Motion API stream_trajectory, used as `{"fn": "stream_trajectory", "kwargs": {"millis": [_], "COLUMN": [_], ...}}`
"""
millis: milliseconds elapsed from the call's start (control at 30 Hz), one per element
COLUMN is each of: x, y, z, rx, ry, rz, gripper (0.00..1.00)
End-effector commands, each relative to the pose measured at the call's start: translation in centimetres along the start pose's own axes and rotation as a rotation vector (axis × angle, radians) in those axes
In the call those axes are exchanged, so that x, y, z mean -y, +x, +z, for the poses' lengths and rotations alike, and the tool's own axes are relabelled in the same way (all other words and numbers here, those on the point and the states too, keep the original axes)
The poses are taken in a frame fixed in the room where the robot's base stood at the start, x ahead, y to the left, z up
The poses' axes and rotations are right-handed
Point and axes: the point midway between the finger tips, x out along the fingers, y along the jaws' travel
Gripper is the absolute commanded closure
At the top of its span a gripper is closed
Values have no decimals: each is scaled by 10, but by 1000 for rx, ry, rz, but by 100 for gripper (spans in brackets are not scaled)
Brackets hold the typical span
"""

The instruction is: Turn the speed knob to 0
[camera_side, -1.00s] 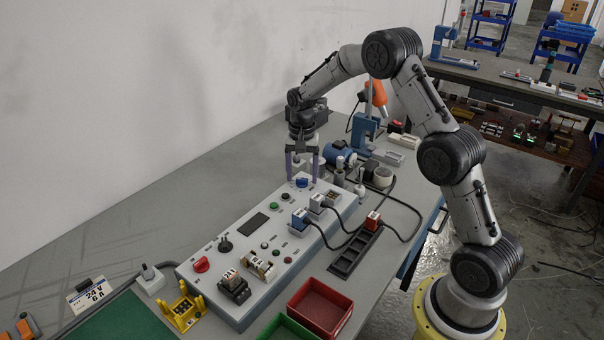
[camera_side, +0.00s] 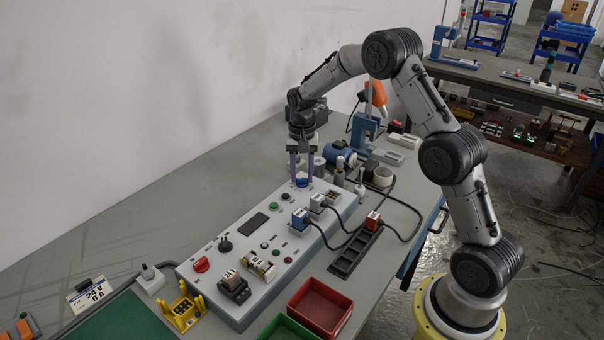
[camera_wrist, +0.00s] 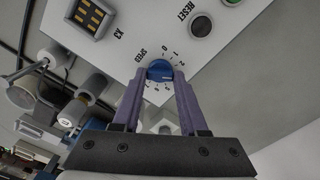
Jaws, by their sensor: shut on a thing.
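The speed knob (camera_wrist: 160,70) is a small blue dial in the wrist view, with the label SPEED and a ring of numbers printed around it on the light grey panel (camera_wrist: 105,48). My gripper (camera_wrist: 160,82) is shut on the knob, one purple finger on each side. In the side view, my gripper (camera_side: 302,180) points straight down at the far end of the panel, and the blue knob (camera_side: 302,183) shows between the fingertips. The knob's pointer is partly hidden, so I cannot tell its exact number.
A black RESET button (camera_wrist: 200,25) lies close to the knob, and a gold-contact socket marked X3 (camera_wrist: 90,17) is on its other side. A red bin (camera_side: 320,308) stands in front.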

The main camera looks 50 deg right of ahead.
Motion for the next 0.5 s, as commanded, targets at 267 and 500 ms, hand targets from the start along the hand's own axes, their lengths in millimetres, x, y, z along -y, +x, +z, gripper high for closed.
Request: {"fn": "stream_trajectory", "kwargs": {"millis": [267, 500], "x": [0, 0], "y": [-1, -1], "z": [0, 0], "rx": [0, -1], "ry": [-222, -451], "rz": [1, 0], "gripper": [100, 100]}}
